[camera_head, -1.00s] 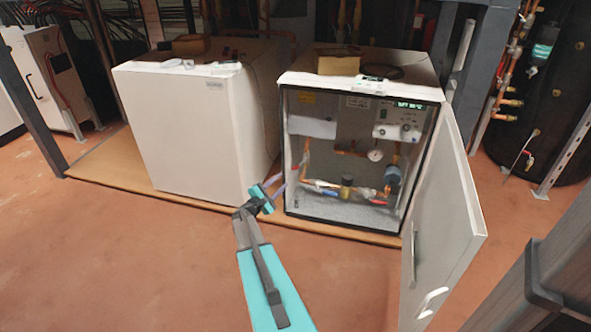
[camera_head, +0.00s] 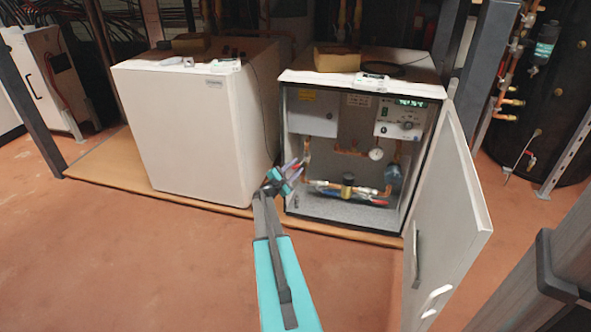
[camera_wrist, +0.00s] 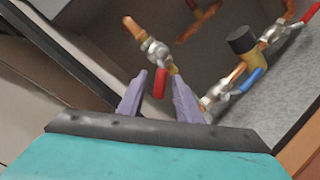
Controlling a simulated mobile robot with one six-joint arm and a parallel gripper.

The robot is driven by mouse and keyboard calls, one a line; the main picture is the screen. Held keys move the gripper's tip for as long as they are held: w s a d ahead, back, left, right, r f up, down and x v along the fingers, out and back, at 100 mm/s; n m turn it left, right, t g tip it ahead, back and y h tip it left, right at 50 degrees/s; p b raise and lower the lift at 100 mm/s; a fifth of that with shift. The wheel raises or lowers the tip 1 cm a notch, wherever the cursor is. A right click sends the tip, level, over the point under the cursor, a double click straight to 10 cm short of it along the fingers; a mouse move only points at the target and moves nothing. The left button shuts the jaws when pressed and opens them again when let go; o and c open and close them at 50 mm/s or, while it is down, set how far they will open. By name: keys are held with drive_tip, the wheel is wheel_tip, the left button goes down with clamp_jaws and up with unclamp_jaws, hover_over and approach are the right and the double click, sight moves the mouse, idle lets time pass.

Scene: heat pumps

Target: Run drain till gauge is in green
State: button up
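The open white cabinet (camera_head: 343,210) holds copper pipes, valves and a round white gauge (camera_head: 376,154); the gauge is too small to read. My gripper (camera_head: 291,166) is at the cabinet's left front edge. In the wrist view its two purple fingers (camera_wrist: 160,78) are spread apart. A red-handled valve (camera_wrist: 160,84) on a copper pipe shows between and beyond the fingertips, with no visible grip on it. A valve with a blue handle (camera_wrist: 252,79), a black-capped brass fitting (camera_wrist: 241,42) and a red lever (camera_wrist: 311,13) lie to its right. Which valve is the drain is unmarked.
The cabinet door (camera_head: 452,215) stands open on the right, with a handle on it. A closed white unit (camera_head: 195,130) stands just left of my gripper. A control panel (camera_head: 401,118) with a lit display is at the cabinet's upper right. The floor in front is clear.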

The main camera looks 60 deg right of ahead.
drive_tip(key=shift+d, duration=0.3)
drive_tip(key=shift+c, duration=0.5)
clamp_jaws()
drive_tip(key=shift+m, duration=0.3)
drive_tip(key=m+b, duration=0.1)
drive_tip(key=r+m+y+b, duration=0.1)
drive_tip(key=m, duration=0.1)
drive_tip(key=shift+w+a+r+b, duration=0.2)
drive_tip(key=shift+w+b, duration=0.1)
drive_tip(key=shift+b, duration=0.1)
drive_tip(key=shift+w+r+m+t+y+b, duration=0.1)
drive_tip(key=shift+r+m+t+y+b, duration=0.1)
drive_tip(key=shift+r+m+y+b, duration=0.4)
drive_tip(key=shift+w+r+m+t+b, duration=0.1)
drive_tip(key=shift+m+t+b, duration=0.2)
drive_tip(key=shift+m, duration=0.6)
drive_tip(key=shift+o, duration=0.5)
unclamp_jaws()
